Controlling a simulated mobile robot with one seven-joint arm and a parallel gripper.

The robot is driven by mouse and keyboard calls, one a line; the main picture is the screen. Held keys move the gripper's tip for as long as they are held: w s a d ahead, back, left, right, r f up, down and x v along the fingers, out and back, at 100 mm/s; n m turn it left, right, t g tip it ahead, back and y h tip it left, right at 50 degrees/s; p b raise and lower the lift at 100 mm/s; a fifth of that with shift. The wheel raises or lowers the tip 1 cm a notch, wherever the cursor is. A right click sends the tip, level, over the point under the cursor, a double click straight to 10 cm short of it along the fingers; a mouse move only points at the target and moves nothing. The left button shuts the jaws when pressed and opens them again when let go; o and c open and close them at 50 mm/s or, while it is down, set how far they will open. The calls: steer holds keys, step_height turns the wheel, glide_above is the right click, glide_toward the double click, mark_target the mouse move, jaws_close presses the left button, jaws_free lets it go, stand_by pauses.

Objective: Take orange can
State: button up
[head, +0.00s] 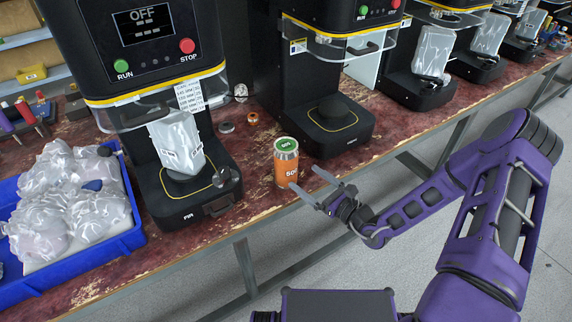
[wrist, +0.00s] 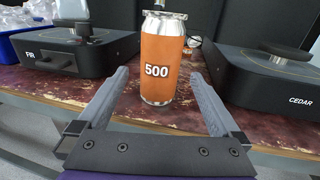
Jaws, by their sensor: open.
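The orange can (head: 286,168) has a silver top with a green lid label and "500" on its side. It stands upright on the worn red bench, between two black machines. In the wrist view the can (wrist: 162,50) is straight ahead, centred between the finger lines and just beyond the tips. My gripper (head: 308,182) is open and empty, at the can's right and front side, with its fingers pointing at it. In the wrist view both grey fingers of my gripper (wrist: 162,95) are spread wider than the can. I cannot tell whether a finger touches it.
The FIR machine (head: 195,195) with a bagged item stands left of the can. The CEDAR machine (wrist: 275,80) stands right of it, its plate empty. A blue tray (head: 137,237) of bags is far left. Small rings (head: 226,127) lie behind the can. The bench's front edge (head: 262,214) is close.

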mark_target(285, 163)
steer(key=x, duration=0.9)
steer(key=shift+w+a+f+b, duration=0.2)
steer(key=shift+w+b, duration=0.05)
steer(key=shift+b, duration=0.1)
jaws_close()
